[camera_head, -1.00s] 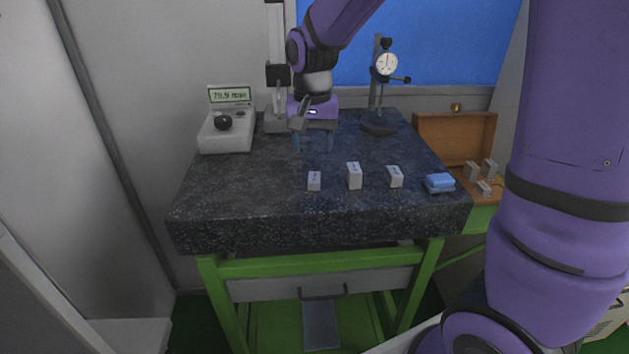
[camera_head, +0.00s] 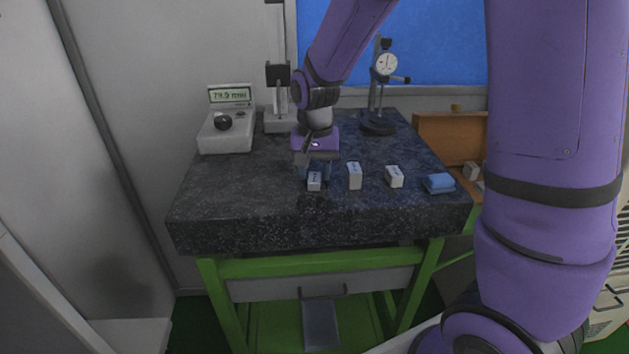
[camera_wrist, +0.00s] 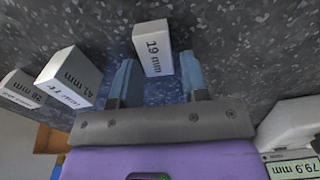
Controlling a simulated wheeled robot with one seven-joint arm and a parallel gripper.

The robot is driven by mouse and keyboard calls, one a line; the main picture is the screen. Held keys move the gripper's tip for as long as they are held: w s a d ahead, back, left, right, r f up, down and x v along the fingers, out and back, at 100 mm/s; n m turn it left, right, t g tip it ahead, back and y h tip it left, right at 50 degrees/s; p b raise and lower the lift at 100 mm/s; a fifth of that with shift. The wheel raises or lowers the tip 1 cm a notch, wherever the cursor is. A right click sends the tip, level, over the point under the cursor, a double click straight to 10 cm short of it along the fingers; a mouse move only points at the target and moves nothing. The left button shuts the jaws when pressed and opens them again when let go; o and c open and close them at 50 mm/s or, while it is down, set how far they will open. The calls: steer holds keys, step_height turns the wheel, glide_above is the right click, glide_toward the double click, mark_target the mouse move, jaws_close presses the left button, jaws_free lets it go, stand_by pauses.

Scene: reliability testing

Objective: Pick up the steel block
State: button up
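Three pale grey blocks stand in a row on the dark speckled stone slab. The left block (camera_head: 314,182) is marked 19 mm in the wrist view (camera_wrist: 153,50). The middle block (camera_head: 354,176) appears to read 41 mm in the wrist view (camera_wrist: 68,80). The right block (camera_head: 394,177) appears to read 28 mm in the wrist view (camera_wrist: 20,90). My gripper (camera_head: 314,172) points down over the left block. In the wrist view its blue fingers (camera_wrist: 158,72) are open, one on each side of that block, with a gap at both sides. How far down they reach is unclear.
The stone slab (camera_head: 230,190) has free room at left. A blue cloth or sponge (camera_head: 439,183) lies near its right edge. A display device (camera_head: 227,125) and a dial gauge stand (camera_head: 378,100) are at the back. An open wooden box (camera_head: 450,137) is at right, partly behind my arm.

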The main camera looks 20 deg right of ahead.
jaws_close()
steer(key=shift+r, duration=0.1)
